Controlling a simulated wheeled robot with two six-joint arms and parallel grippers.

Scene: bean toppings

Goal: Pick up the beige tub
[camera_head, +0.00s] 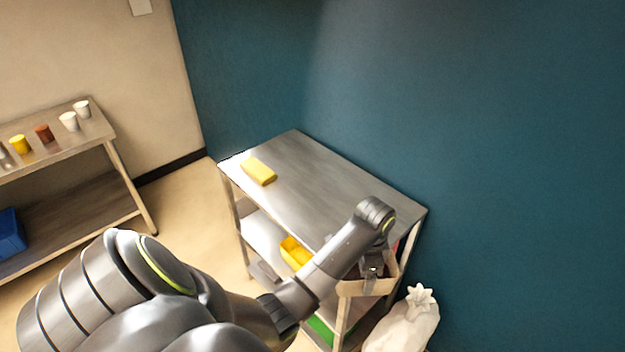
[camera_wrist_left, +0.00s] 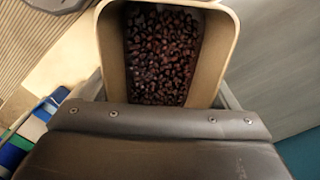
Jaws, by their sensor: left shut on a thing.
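The beige tub (camera_head: 354,289) is at the front right corner of the steel cart, partly hidden by my left arm. In the left wrist view the tub (camera_wrist_left: 227,50) is close up and holds dark red-brown beans (camera_wrist_left: 163,55). My left gripper (camera_head: 371,279) is shut on the tub's near wall. I cannot tell whether the tub touches anything below it. My right gripper is not in view.
The steel cart (camera_head: 310,165) has a mostly bare top with a yellow block (camera_head: 259,171) on it. A yellow tub (camera_head: 295,252) sits on a lower shelf. A white sack (camera_head: 404,325) stands beside the cart. A side table (camera_head: 70,145) at left holds several cups.

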